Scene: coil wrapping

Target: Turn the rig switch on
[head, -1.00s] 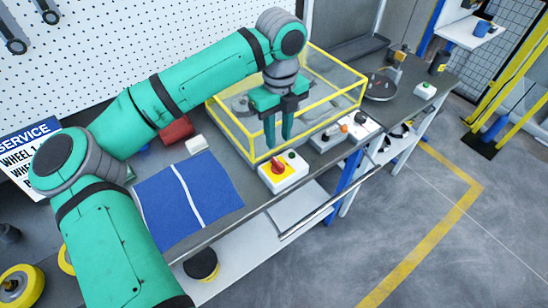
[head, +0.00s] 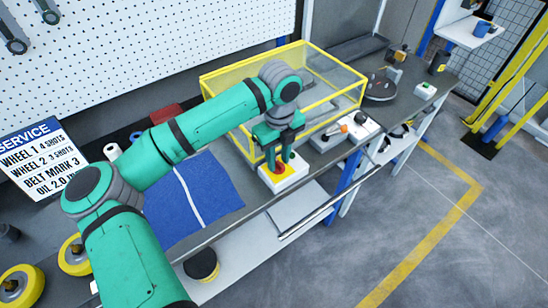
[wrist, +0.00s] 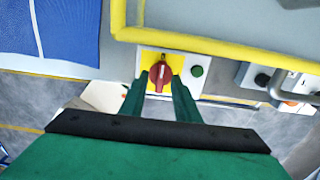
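The rig switch is a white box (head: 294,181) at the bench's front edge, with a red rotary knob on a yellow plate. In the wrist view the red knob (wrist: 160,74) stands upright between my fingers, with a green button (wrist: 197,71) to its right. My gripper (head: 279,168) is directly over the switch, pointing down. In the wrist view my gripper (wrist: 158,88) has its two fingers apart, one on each side of the knob, with visible gaps. I cannot tell whether either finger touches it.
A yellow-framed clear guard (head: 335,103) stands just behind the switch. A blue cloth (head: 217,192) with a white stripe lies to the left. A white control box (head: 357,127) with a lever sits to the right. A rail (head: 310,217) runs along the bench front.

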